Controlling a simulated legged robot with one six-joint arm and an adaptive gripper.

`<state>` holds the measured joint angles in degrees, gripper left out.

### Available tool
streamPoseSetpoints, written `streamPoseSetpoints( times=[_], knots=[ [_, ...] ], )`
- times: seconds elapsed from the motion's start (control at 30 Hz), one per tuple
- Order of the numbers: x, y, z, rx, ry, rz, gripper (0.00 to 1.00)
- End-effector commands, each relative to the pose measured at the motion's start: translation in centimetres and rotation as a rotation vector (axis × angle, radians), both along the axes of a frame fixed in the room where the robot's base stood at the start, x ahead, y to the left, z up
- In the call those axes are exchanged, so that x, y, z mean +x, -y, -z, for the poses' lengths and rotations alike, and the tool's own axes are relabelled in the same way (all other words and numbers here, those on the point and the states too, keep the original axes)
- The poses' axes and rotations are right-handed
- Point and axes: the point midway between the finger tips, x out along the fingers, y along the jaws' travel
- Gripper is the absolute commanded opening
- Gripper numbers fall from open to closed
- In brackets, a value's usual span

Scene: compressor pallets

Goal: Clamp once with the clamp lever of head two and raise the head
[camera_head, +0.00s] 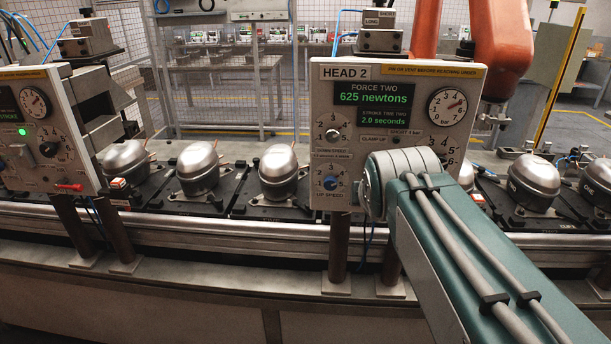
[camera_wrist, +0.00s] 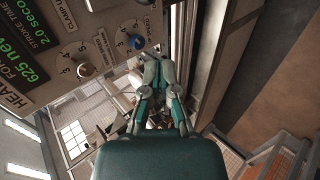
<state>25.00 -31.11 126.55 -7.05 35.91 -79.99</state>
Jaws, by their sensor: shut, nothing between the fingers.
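The head two panel (camera_head: 400,83) stands upright in the head view, marked HEAD 2. Its green display (camera_head: 374,97) reads 625 newtons and 2.0 seconds. A round gauge (camera_head: 447,106) is at its upper right. A pale knob (camera_head: 333,134) and a blue knob (camera_head: 331,183) are on its left side. My arm covers the panel's lower right, and I see no clamp lever there. In the wrist view, my gripper (camera_wrist: 157,64) is shut and empty, its tips beside the panel edge near the blue knob (camera_wrist: 137,42).
Another panel (camera_head: 50,125) with a red lever (camera_head: 68,186) and a green light stands at left. Several compressors (camera_head: 198,168) sit on dark pallets along the conveyor. A metal rail (camera_head: 220,228) runs in front. An orange robot arm (camera_head: 500,45) is behind at right.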

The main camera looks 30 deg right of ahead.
Motion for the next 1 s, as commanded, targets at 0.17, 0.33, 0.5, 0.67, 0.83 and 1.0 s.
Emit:
streamPoseSetpoints(
  times=[0.17,0.33,0.5,0.67,0.83,1.0],
  knots=[
    [-1.6,-1.0,-1.2,-0.002,0.001,-0.003,0.0],
    [-1.9,-0.7,-1.3,0.004,-0.001,-0.002,0.0],
    [-1.9,-0.6,-1.2,0.006,-0.001,-0.001,0.0],
    [-1.9,-1.0,-1.3,0.003,-0.001,-0.002,0.0],
    [-1.9,-1.3,-1.2,0.008,0.0,-0.001,0.0],
    [-2.1,-3.6,0.6,0.165,0.027,0.068,0.0]
  ],
)
